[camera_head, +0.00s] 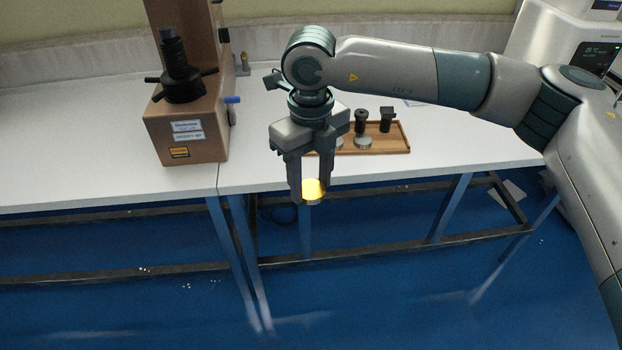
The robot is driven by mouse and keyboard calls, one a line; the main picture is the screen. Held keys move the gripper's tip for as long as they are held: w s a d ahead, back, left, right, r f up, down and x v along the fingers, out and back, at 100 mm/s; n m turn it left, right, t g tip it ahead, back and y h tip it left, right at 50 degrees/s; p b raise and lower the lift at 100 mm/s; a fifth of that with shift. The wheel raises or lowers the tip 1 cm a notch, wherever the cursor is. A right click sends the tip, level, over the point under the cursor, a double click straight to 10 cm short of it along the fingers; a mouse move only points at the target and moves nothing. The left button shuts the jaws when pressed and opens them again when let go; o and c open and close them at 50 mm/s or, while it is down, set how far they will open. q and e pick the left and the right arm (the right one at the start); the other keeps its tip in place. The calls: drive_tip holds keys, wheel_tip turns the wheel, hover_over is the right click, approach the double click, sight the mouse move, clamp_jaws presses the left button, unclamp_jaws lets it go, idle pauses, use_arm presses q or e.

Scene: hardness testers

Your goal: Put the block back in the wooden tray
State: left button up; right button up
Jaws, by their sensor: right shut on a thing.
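My right gripper (311,190) points down in front of the table's front edge and is shut on a small round block (313,191). The block looks bright yellow on top with a metallic rim below. The wooden tray (391,151) lies on the white table, behind and to the right of the gripper. The tray holds a silvery disc (363,142) and two dark upright parts. The gripper hides the tray's left part, where another light-coloured piece shows only partly. My left gripper is not in view.
A brown hardness tester (190,135) with a black spindle stands on the table at the left. A white machine with a screen (597,58) stands at the far right. The white table (470,145) is clear right of the tray. Blue floor lies below.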

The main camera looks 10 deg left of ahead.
drive_tip(key=s+d+f+n, duration=0.4)
drive_tip(key=d+f+n, duration=0.3)
drive_tip(key=d+n, duration=0.1)
drive_tip(key=s+d+f+n, duration=0.3)
drive_tip(key=d+f+n, duration=0.4)
drive_tip(key=d+n, duration=0.2)
drive_tip(key=s+d+f+n, duration=0.4)
drive_tip(key=d+f+n, duration=0.4)
drive_tip(key=n, duration=0.2)
drive_tip(key=shift+s+d, duration=0.3)
drive_tip(key=shift+d, duration=0.1)
